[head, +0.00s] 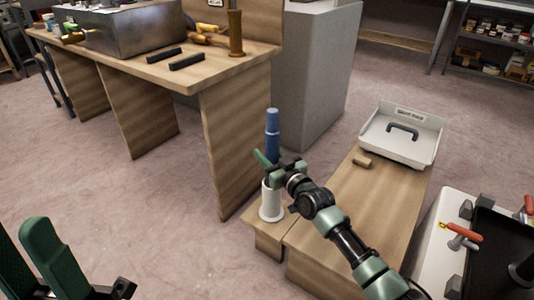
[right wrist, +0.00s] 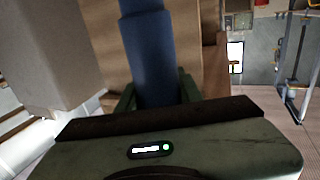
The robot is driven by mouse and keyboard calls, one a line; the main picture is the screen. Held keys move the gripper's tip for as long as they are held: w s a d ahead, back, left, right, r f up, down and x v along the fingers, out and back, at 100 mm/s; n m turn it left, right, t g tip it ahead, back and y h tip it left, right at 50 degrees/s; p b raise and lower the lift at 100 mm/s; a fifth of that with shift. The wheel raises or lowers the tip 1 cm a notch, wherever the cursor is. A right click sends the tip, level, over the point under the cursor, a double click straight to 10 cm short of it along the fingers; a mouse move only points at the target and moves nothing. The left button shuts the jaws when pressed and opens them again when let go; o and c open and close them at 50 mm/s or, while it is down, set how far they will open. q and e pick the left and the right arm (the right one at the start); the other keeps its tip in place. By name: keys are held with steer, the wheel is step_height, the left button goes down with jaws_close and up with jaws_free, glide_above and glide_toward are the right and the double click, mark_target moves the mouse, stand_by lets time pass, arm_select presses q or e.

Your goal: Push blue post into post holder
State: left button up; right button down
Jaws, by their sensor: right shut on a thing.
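The blue post (head: 272,135) stands upright in the head view, its lower part between the fingers of my right gripper (head: 270,166). The right gripper is shut on it. The white post holder (head: 270,200) stands on a low wooden block directly below the gripper. The gripper hides the post's lower end, so I cannot tell whether it is inside the holder. In the right wrist view the blue post (right wrist: 154,60) rises between the green fingers. My left gripper (head: 75,265) is at the lower left, only partly in view, away from the post; its jaw state is unclear.
A wooden bench (head: 215,72) with tools stands behind on the left. A grey cabinet (head: 315,80) is behind the post. A low wooden table (head: 345,215) lies to the right, bearing a white tray (head: 432,150) and a small wooden block (head: 361,161). Open floor lies at left.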

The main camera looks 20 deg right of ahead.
mark_target(276, 161)
steer(key=shift+r, duration=0.15)
steer(key=c, duration=0.9)
jaws_free()
steer(key=shift+o, duration=0.2)
steer(key=shift+f, duration=0.2)
steer(key=p+v, duration=0.1)
steer(key=v, duration=0.2)
steer(key=p+v, duration=0.2)
steer(key=v, duration=0.2)
steer(key=shift+r, duration=0.25)
steer(key=shift+s+d, duration=0.1)
steer(key=shift+s, duration=0.3)
steer(key=shift+f, duration=0.1)
